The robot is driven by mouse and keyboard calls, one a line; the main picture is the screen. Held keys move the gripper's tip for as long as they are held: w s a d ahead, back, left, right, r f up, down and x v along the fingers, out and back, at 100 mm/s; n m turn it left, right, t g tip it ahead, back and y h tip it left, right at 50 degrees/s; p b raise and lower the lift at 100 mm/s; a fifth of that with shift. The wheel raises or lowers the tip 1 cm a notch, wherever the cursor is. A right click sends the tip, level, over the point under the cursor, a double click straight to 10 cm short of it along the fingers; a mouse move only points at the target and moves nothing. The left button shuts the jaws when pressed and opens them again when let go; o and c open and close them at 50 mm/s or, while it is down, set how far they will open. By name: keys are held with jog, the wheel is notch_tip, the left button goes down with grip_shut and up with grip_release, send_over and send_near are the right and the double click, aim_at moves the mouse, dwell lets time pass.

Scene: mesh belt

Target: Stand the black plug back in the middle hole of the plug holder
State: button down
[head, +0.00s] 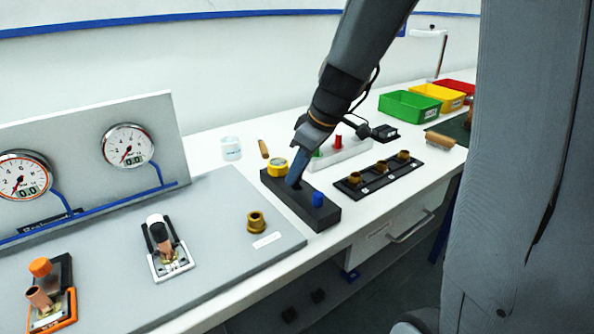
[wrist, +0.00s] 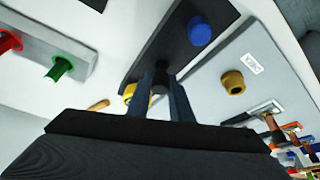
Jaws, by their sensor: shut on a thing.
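The plug holder (head: 322,216) is a long black block on the white bench in the head view, and its dark top also shows in the wrist view (wrist: 208,12). A blue plug (head: 318,200) stands at its near end; it shows in the wrist view too (wrist: 199,31). A yellow round piece (head: 278,167) is at the far end. My gripper (head: 293,180) points down over the holder's middle, its fingers shut on the black plug (wrist: 159,82). The plug is mostly hidden by the fingers. I cannot tell whether its lower end is inside the middle hole.
A grey panel with gauges (head: 128,145) and a brass fitting (head: 256,222) lies left of the holder. A black strip with brass fittings (head: 379,177) and a white rack with green and red pegs (head: 338,152) are to the right. Coloured bins (head: 409,106) stand farther back.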

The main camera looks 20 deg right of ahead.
jog(key=shift+f+b, duration=0.6)
jog(key=shift+f, duration=0.05)
jog(key=c, duration=1.5)
grip_release()
jog(key=shift+r, duration=0.1)
jog(key=shift+b+v, duration=0.3)
jog(key=shift+v, duration=3.5)
